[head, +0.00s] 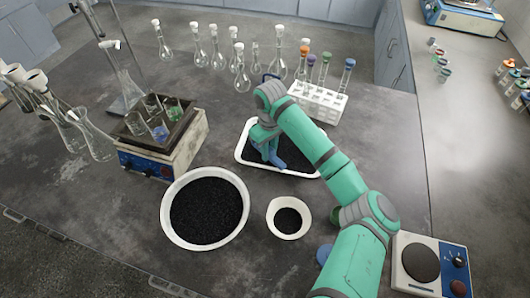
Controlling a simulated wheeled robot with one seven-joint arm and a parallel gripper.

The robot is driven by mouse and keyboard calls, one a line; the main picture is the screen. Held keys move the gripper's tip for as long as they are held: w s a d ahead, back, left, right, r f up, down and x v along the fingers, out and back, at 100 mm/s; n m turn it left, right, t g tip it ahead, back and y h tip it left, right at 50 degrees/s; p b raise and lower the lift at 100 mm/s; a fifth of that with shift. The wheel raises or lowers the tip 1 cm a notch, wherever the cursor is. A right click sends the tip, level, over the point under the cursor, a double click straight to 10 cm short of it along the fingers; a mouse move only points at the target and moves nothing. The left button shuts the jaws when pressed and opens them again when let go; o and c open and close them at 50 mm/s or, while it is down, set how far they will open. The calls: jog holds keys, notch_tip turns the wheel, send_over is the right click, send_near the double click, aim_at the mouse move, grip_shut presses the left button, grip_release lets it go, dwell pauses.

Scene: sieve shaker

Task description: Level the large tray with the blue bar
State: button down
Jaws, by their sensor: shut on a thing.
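The large tray (309,174) is a white rectangular tray with rounded corners, holding a bed of black grains. It lies on the dark bench near the middle of the head view. My gripper (268,148) is over the left half of the tray, pointing down. It is shut on the blue bar (274,160), which shows only as a small blue piece low at the grains. Whether the bar touches the grains is hard to tell. My green arm hides the right part of the tray and some of the grain surface.
A large round white bowl (166,222) and a small one (271,222), both with black grains, stand in front. A shaker-like box (185,150) is left. A white tube rack (325,108) stands close behind the tray, with several flasks (241,80) further back. A hotplate (408,285) is front right.

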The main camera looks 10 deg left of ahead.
jog(key=shift+w+d, duration=2.55)
jog(key=shift+w, duration=0.05)
jog(key=shift+w+d, duration=3.15)
jog(key=shift+d, duration=0.05)
jog(key=shift+s+a, duration=4.4)
jog(key=shift+s+a+f, duration=0.15)
jog(key=shift+s+a, duration=2)
jog(key=shift+s, duration=0.1)
jog(key=shift+w+d, duration=2.15)
jog(key=shift+w, duration=0.1)
jog(key=shift+w+d, duration=4.25)
jog(key=shift+w, duration=0.05)
notch_tip(320, 180, up, 6)
jog(key=shift+r, duration=0.2)
